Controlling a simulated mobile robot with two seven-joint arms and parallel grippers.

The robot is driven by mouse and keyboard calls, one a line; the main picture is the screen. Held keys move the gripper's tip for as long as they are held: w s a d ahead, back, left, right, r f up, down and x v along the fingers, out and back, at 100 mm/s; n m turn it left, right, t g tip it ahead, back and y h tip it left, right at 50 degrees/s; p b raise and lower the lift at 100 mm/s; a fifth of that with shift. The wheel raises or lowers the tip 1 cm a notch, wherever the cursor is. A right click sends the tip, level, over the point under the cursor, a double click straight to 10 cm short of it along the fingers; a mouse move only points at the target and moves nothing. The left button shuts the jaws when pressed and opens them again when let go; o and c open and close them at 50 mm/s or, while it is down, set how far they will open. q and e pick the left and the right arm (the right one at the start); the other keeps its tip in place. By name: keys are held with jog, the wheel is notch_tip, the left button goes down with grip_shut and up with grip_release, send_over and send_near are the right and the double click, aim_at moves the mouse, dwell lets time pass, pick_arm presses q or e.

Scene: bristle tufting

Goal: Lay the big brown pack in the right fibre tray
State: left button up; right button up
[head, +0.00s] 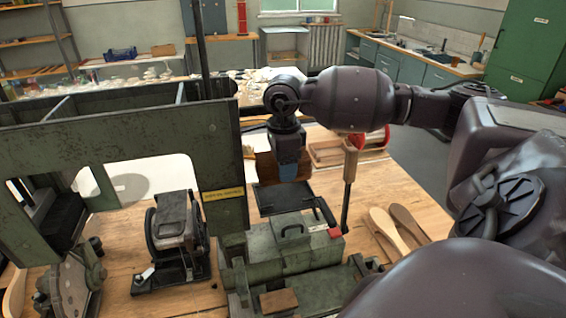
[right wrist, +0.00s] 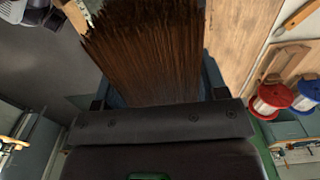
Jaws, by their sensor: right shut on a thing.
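My right gripper (head: 287,172) points down over the middle of the bench, shut on the big brown pack (head: 264,166). In the head view the gripper and wrist hide much of the pack. A flat black tray (head: 268,207) lies just below, on the green machine; I cannot tell whether it is the right fibre tray. The pack appears above it and apart from it. My left gripper is not in view.
A lever with a wooden handle (head: 350,165) stands right of the black tray. Wooden brush bodies (head: 385,226) lie on the bench further right. A tall green machine frame (head: 222,150) blocks the left. Red (right wrist: 270,98) and blue (right wrist: 308,94) spools show in the wrist view.

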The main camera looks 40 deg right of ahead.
jog(key=shift+f+b, duration=0.3)
jog(key=shift+f, duration=0.1)
dwell(0.5)
jog(key=o, duration=1.1)
jog(key=shift+r+p, duration=1.85)
jog(key=shift+r, duration=2.2)
